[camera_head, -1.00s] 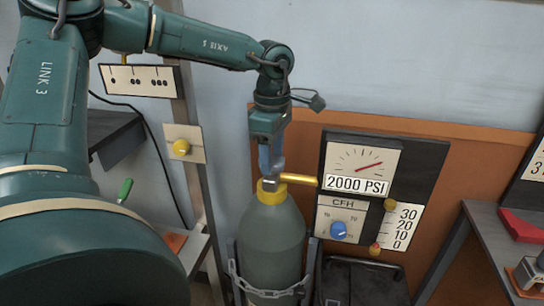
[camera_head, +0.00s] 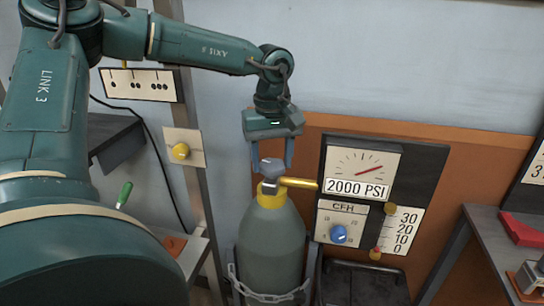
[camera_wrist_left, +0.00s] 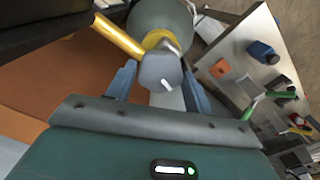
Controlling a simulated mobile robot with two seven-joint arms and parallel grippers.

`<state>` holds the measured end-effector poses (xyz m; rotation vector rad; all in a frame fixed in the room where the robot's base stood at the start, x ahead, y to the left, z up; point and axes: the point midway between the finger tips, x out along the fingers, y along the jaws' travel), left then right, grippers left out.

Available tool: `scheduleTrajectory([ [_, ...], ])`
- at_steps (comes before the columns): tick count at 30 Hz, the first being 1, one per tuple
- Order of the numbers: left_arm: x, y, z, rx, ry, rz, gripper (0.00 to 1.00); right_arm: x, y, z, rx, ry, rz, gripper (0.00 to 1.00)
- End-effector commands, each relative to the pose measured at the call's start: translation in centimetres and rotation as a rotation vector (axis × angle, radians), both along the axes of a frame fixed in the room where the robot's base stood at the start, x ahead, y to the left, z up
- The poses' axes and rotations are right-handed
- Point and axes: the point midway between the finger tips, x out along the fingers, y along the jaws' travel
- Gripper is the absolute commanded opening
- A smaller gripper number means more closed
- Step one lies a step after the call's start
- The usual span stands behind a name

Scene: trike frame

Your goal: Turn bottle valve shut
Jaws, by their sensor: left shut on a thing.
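A grey-green gas bottle (camera_head: 270,242) stands upright with a yellow collar and a brass outlet pipe (camera_head: 299,183). On its top sits the grey-blue valve knob (camera_head: 271,167), which also shows in the left wrist view (camera_wrist_left: 158,72) with a white mark on its face. My left gripper (camera_head: 271,165) comes down from above, its two blue fingers on opposite sides of the knob, shut on it. The gauge (camera_head: 358,170) beside the bottle reads 2000 PSI, its red needle pointing up and right. My right gripper is not in view.
A chain (camera_head: 265,296) crosses the bottle's front. A flow panel with a blue knob (camera_head: 339,234) is close on the right. A grey table (camera_head: 500,240) with a red block (camera_head: 522,227) stands at far right.

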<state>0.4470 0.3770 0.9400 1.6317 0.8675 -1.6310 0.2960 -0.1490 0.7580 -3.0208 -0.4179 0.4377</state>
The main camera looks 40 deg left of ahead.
Motion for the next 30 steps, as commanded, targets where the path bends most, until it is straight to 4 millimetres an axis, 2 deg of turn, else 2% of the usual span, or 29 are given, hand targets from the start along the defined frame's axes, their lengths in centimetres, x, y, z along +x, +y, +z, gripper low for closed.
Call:
scheduleTrajectory([
  [30, -0.09, -0.05, 0.11, -0.002, 0.002, -0.962, 0.29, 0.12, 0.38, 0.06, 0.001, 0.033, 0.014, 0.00],
])
